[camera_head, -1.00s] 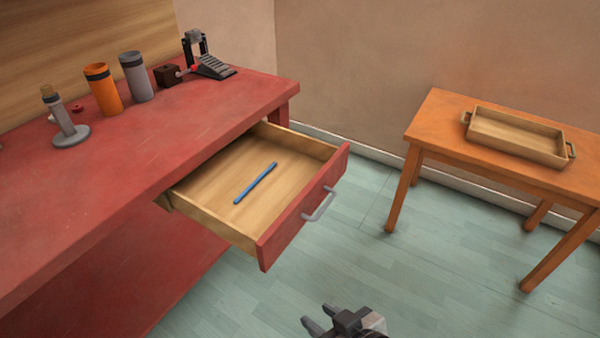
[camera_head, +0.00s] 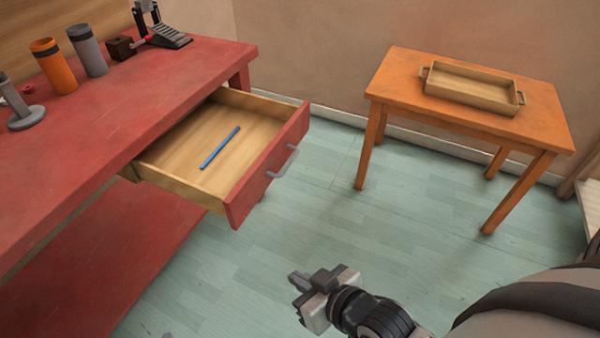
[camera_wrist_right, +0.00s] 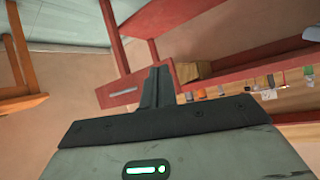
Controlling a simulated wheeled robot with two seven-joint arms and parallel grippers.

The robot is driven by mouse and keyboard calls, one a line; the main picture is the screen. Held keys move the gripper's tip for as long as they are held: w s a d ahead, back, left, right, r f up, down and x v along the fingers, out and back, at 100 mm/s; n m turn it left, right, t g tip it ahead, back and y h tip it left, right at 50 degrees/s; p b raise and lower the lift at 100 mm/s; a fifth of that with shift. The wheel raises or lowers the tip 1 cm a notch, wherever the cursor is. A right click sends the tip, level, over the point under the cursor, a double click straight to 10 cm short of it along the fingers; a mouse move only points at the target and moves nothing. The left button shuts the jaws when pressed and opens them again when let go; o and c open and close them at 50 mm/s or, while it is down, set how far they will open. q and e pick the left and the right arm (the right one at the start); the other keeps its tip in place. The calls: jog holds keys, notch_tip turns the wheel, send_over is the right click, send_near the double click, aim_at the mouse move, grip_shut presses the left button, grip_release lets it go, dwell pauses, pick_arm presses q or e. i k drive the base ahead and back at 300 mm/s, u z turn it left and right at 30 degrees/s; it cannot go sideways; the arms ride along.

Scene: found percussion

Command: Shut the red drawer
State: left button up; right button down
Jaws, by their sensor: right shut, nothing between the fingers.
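The red drawer (camera_head: 268,172) is pulled well out of the red workbench (camera_head: 160,85). Its front carries a grey bar handle (camera_head: 284,162). A blue stick (camera_head: 220,147) lies on the drawer's wooden bottom. My right gripper (camera_head: 293,277) is shut and empty, in front of the drawer and apart from it, over the floor. In the right wrist view the shut fingers (camera_wrist_right: 158,85) show, with the red drawer front (camera_wrist_right: 124,90) beyond them. My left gripper is out of view.
An orange table (camera_head: 390,85) with a wooden tray (camera_head: 470,103) stands at the right. On the bench are an orange cup (camera_head: 54,68), a grey cup (camera_head: 88,52), a grey stand (camera_head: 26,118) and a pedal device (camera_head: 168,38). The floor before the drawer is clear.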

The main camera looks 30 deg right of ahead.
aim_at(230, 186)
jog(key=z, duration=0.45)
jog(key=k, duration=0.25)
jog(key=u, duration=1.2)
jog(key=i, duration=0.65)
jog(key=z, duration=0.85)
